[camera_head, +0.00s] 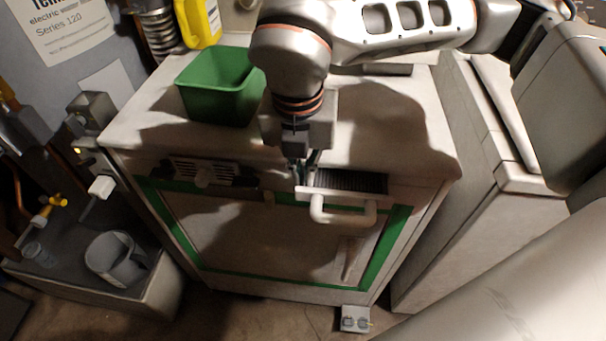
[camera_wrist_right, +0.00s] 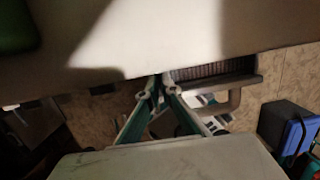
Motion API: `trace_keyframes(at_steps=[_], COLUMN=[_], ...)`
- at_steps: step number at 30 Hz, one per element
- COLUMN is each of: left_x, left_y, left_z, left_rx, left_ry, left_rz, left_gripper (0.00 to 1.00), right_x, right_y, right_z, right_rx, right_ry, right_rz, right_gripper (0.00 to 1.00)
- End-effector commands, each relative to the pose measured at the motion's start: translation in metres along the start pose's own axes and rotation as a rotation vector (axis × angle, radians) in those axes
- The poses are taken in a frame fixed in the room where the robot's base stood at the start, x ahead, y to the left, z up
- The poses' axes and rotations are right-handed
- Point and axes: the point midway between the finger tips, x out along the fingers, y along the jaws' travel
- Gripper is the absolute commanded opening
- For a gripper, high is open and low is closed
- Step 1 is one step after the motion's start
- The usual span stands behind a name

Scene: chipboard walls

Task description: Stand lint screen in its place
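The lint screen (camera_head: 345,181) is a dark ribbed panel in a pale frame with a pale loop handle (camera_head: 343,212). It sits at the upper right of the front of a white dryer (camera_head: 400,130), sticking out just below the top edge. My right gripper (camera_head: 305,168) points down at the left end of the screen, close to or touching it. In the wrist view the fingertips (camera_wrist_right: 160,88) are near each other just left of the screen (camera_wrist_right: 215,69); whether they grip its edge is unclear. My left gripper is not in view.
A green bin (camera_head: 218,88) stands on the dryer top, with a yellow bottle (camera_head: 203,22) behind it. A grey mug (camera_head: 112,260) is at the lower left. Another pale cabinet (camera_head: 455,215) stands close on the right. A small socket box (camera_head: 354,318) lies on the floor.

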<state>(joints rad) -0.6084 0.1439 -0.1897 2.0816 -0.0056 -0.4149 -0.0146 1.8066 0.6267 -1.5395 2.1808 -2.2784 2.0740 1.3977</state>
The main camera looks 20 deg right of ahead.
Motion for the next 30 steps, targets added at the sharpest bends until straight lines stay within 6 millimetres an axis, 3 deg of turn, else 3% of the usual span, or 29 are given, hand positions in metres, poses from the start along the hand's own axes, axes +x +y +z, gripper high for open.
trace_keyframes(at_steps=[6,30], left_x=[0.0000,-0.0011], left_y=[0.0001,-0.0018], left_z=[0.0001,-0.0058], left_rx=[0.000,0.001], left_ry=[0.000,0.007], left_rz=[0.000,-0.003], left_gripper=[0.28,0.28], right_x=[0.0008,0.0005], right_y=[0.0001,-0.0004], right_z=[0.0095,0.0100], right_rx=[0.000,0.003], right_ry=[-0.001,-0.002], right_rz=[0.000,0.000], right_gripper=[0.00,0.00])
